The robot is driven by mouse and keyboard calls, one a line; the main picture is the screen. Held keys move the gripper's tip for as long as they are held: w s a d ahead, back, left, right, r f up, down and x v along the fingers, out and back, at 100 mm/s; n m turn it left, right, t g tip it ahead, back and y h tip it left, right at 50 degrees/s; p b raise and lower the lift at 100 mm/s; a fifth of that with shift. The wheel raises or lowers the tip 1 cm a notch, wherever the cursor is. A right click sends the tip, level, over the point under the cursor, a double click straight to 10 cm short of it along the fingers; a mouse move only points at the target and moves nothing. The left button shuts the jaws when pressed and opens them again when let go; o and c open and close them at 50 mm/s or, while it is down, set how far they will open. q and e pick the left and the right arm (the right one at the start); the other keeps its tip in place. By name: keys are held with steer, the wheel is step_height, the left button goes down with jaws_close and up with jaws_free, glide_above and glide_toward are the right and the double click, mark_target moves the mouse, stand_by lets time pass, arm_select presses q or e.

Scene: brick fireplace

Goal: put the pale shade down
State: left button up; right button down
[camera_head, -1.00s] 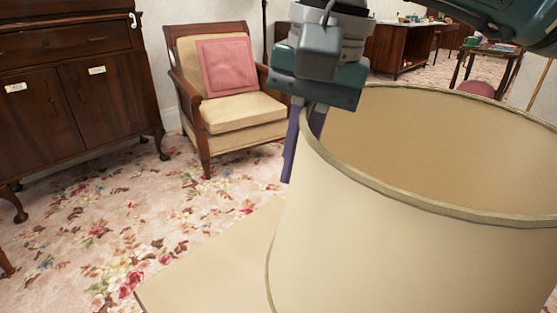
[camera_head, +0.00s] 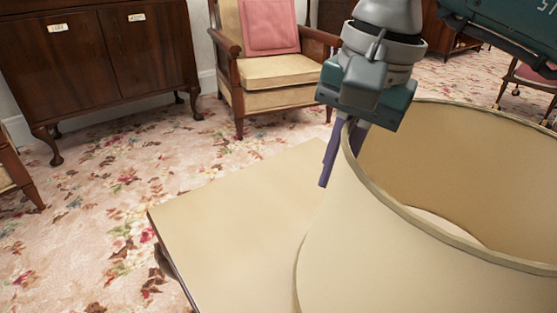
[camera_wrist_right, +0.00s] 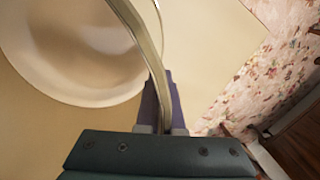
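The pale shade (camera_head: 390,240) is a large cream drum with a darker trim along its open top rim. It fills the lower right of the head view. My right gripper (camera_head: 342,155) has its purple fingers on either side of the shade's rim, shut on it. The right wrist view shows the rim (camera_wrist_right: 148,45) running between the fingers (camera_wrist_right: 162,100). The shade is over a tan tabletop (camera_head: 225,220); I cannot tell whether its bottom edge touches it. My left gripper is not in view.
A pale round shape (camera_wrist_right: 75,60) shows inside the shade; I cannot tell what it is. The tabletop left of the shade is bare. A cushioned armchair (camera_head: 270,75) and a dark cabinet (camera_head: 100,75) stand beyond, on flowered carpet (camera_head: 90,225).

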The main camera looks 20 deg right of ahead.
step_height(320, 180, down, 4)
steer(key=b, duration=0.3)
steer(key=shift+f, duration=0.15)
steer(key=c, duration=1.5)
jaws_free()
steer(key=shift+f, duration=0.2)
steer(key=o, duration=0.4)
steer(key=shift+o, duration=0.2)
steer(key=shift+r, duration=0.1)
